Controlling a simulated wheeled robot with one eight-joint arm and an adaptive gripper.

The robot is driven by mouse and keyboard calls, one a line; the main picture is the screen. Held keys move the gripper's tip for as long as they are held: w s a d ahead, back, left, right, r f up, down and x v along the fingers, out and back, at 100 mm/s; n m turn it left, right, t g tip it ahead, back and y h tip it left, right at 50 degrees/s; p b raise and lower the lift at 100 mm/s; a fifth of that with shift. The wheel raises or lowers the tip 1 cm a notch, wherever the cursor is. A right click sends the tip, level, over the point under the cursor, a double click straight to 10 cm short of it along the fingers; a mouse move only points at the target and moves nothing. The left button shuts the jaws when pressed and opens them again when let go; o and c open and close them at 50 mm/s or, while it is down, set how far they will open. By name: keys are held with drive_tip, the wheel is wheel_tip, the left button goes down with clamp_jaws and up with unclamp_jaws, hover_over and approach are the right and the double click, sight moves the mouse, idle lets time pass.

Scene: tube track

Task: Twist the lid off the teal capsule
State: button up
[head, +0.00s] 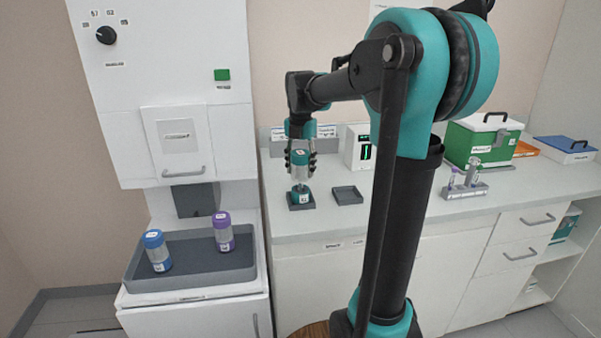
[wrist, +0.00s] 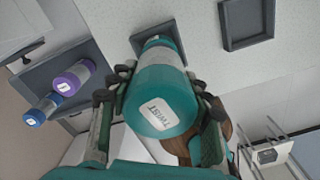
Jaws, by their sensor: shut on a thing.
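The teal capsule (head: 301,197) stands upright in a small dark grey square holder on the white counter in the head view. Its lower part carries a white label. In the wrist view its teal lid (wrist: 163,98), with a white TWIST label on top, faces the camera, and a grey band shows beyond it. My gripper (head: 300,171) points down over the capsule, its fingers closed on both sides of the lid. The fingers also flank the lid in the wrist view (wrist: 160,112).
An empty dark square tray (head: 347,194) lies right of the holder. A larger grey tray (head: 190,287) at left holds a blue capsule (head: 157,252) and a purple capsule (head: 223,232). A small white device (head: 357,148) stands behind. A tube rack (head: 467,190) and green box (head: 478,142) are farther right.

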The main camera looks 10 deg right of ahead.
sight(300, 152)
drive_tip(key=shift+r, duration=2.8)
